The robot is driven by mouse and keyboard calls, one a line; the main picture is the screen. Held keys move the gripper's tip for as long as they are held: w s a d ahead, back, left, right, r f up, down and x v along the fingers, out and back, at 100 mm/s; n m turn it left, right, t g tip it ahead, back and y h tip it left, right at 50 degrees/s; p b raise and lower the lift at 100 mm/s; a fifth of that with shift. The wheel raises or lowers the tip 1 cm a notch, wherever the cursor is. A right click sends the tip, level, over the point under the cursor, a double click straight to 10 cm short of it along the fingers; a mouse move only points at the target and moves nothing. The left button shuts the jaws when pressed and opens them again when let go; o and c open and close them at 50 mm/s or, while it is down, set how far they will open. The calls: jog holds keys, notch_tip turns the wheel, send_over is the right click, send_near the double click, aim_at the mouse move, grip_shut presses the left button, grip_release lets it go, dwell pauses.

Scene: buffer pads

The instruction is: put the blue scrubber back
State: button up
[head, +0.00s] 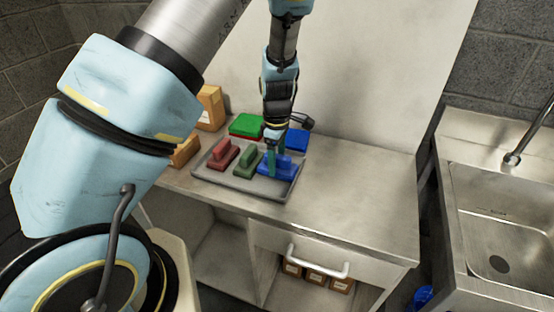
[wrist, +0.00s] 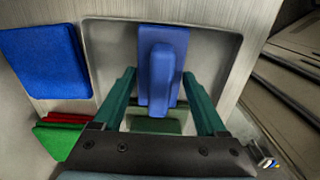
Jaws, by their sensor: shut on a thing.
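The blue scrubber (head: 283,168), a block with a raised grip, is at the right end of the grey tray (head: 240,184). My gripper (head: 277,160) comes down from above with its green fingers at the blue scrubber. In the wrist view the blue scrubber (wrist: 162,60) lies between the fingertips (wrist: 159,76), over the tray (wrist: 106,50), and the gripper is shut on it. I cannot tell whether its underside touches the tray floor. A red scrubber (head: 223,155) and a green scrubber (head: 246,162) sit in the tray to its left.
Behind the tray lie a blue pad (head: 297,141) and a green pad (head: 246,124), with red showing beside the green. Cardboard boxes (head: 209,108) stand at the left. The counter (head: 360,190) right of the tray is clear, then a sink (head: 510,220).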

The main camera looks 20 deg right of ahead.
jog(key=shift+f, duration=0.4)
jog(key=o, duration=1.1)
